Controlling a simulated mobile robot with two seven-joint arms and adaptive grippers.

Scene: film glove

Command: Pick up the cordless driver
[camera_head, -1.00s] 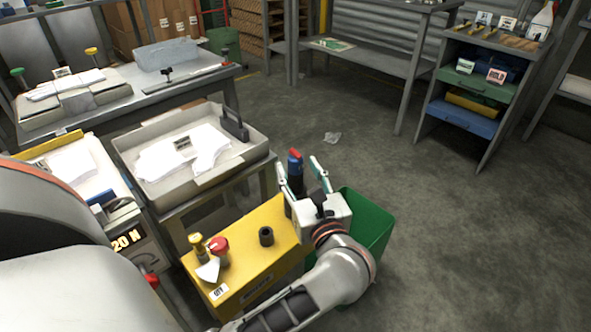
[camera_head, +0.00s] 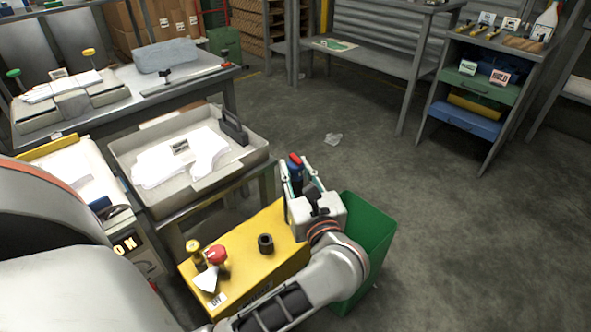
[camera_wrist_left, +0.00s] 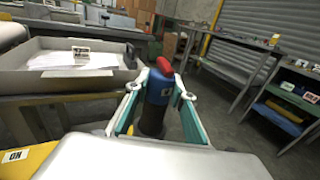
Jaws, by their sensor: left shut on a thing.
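The cordless driver (camera_head: 295,172) has a blue body, a red top and a dark lower part. In the head view it stands upright at the far end of the yellow surface, partly hidden by my left gripper (camera_head: 301,178). In the left wrist view the driver (camera_wrist_left: 159,92) is between the two teal-edged fingers of my left gripper (camera_wrist_left: 160,92), which are shut on it. My right gripper is not in view.
The yellow surface (camera_head: 240,247) also bears a dark cylinder (camera_head: 265,243), a red knob (camera_head: 217,255) and a yellow-topped piece. A green bin (camera_head: 372,225) stands right of it. A grey tray (camera_head: 205,185) with white gloves stands behind left. Floor on the right is clear.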

